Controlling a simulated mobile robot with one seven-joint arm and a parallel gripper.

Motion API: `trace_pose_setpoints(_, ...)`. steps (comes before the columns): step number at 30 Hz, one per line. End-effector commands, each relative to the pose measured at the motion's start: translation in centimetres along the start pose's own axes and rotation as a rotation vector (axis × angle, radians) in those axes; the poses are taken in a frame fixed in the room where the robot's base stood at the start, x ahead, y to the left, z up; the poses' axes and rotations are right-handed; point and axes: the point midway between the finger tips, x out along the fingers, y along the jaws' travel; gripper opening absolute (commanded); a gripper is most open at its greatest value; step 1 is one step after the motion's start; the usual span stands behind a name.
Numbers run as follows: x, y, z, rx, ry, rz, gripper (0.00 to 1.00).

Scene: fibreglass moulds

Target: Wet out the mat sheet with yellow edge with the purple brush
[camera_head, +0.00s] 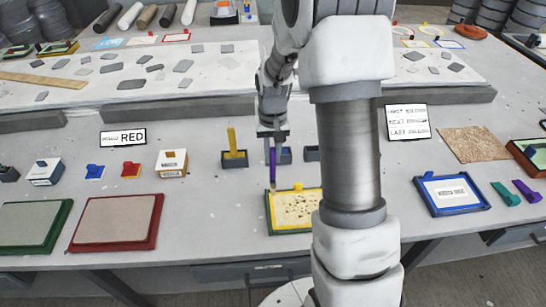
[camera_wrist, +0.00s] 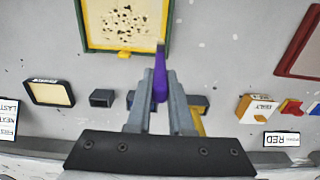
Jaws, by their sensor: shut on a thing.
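My gripper (camera_head: 273,137) is shut on the purple brush (camera_head: 272,163), which hangs roughly upright, bristles down. The brush's tip is at the sheet's far left corner in the head view; I cannot tell if it touches. In the wrist view the brush (camera_wrist: 159,85) points toward the tray's near right edge.
A yellow brush (camera_head: 231,138) stands in a dark holder left of my gripper. Red (camera_head: 158,222) and green (camera_head: 65,225) trays lie at left, a blue tray (camera_head: 452,195) at right. A "RED" sign (camera_head: 123,138) and a list sign (camera_head: 406,122) stand behind. Bench left of the yellow tray is clear.

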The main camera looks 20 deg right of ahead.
Motion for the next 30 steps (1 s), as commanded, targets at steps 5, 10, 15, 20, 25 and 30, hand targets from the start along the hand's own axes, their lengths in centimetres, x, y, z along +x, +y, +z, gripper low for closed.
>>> trace_pose_setpoints(5,-2.0,-0.1,-0.1,0.000,0.000,0.000,0.00)
trace_pose_setpoints(10,-3.2,-0.1,-0.2,-0.001,0.000,0.000,0.00)
trace_pose_setpoints(15,-3.4,-0.1,-0.2,-0.001,0.000,0.000,0.00)
trace_pose_setpoints(20,-3.4,-0.1,-0.2,-0.001,0.000,0.000,0.00)
trace_pose_setpoints(25,-3.4,-0.1,-0.2,-0.001,0.000,0.000,0.00)
trace_pose_setpoints(30,-3.4,-0.1,-0.2,-0.001,0.000,0.000,0.00)
